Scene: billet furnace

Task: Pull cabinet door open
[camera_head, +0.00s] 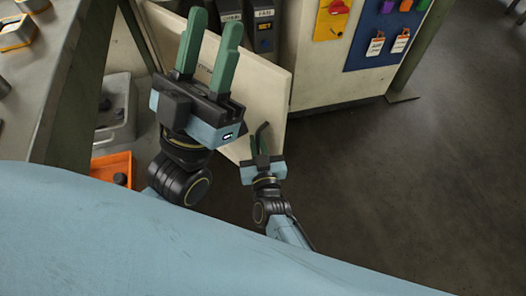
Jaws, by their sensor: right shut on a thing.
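The cream cabinet door (265,92) stands swung out from the cabinet (305,75), and dark binders show behind its top edge. My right gripper (261,139) is at the lower right part of the door, shut on the dark door handle (264,127). Its fingers are small in view and partly blend with the handle. My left gripper (214,24) is nearer the camera with its two green fingers pointing up and apart. It is open and empty, and it hides the left part of the door.
Dark labelled binders (264,30) stand inside the cabinet. A blue panel with padlocks and tags (385,35) is at the upper right. A grey bin (113,100) and an orange bin (112,167) sit at the left below a bench (50,80). The floor at right is clear.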

